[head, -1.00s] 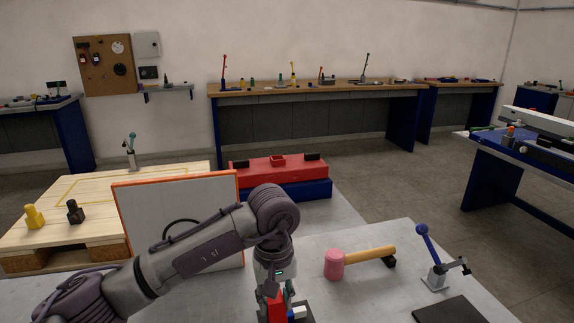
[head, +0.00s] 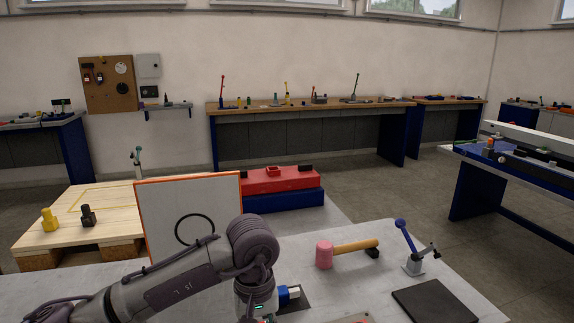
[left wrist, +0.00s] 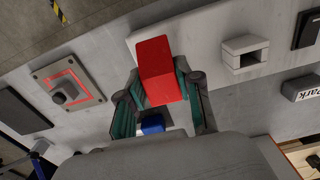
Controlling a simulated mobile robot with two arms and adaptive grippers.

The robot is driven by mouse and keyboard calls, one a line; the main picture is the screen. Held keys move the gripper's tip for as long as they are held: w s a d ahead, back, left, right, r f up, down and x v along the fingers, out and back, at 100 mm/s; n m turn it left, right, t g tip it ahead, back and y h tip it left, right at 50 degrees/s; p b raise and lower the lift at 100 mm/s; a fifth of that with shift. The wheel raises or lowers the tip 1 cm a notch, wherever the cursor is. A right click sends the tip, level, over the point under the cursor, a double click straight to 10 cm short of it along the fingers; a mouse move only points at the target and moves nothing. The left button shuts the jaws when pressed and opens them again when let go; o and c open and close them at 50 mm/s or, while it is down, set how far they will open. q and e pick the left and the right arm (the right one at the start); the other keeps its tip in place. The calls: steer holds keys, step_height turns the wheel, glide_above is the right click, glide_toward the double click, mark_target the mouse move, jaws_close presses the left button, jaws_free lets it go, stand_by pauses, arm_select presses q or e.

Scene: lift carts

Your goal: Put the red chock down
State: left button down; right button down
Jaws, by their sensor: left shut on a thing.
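The red chock (left wrist: 158,68) is a red block held between the teal-padded fingers of my left gripper (left wrist: 160,84) in the left wrist view. The gripper is shut on it, above a light grey surface. I cannot tell whether the chock touches the surface. In the head view my left arm comes in along the bottom. Its gripper and the chock are hidden below the picture's edge. My right gripper is in neither view.
A blue block (head: 283,296) lies beside my left wrist. A pink mallet (head: 324,255), a blue-handled clamp (head: 413,264) and a dark pad (head: 436,306) are to the right. An orange-edged white board (head: 160,212) stands behind the arm. A hollow grey block (left wrist: 240,43) lies near the chock.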

arm_select(q)
steer(key=s+a+f+m+p, duration=0.1)
steer(key=s+a+m+p, duration=0.1)
steer(key=s+a, duration=1)
steer(key=shift+s+a+m, duration=0.15)
steer(key=shift+a+m, duration=0.25)
steer(key=shift+a, duration=0.35)
steer(key=shift+f, duration=0.1)
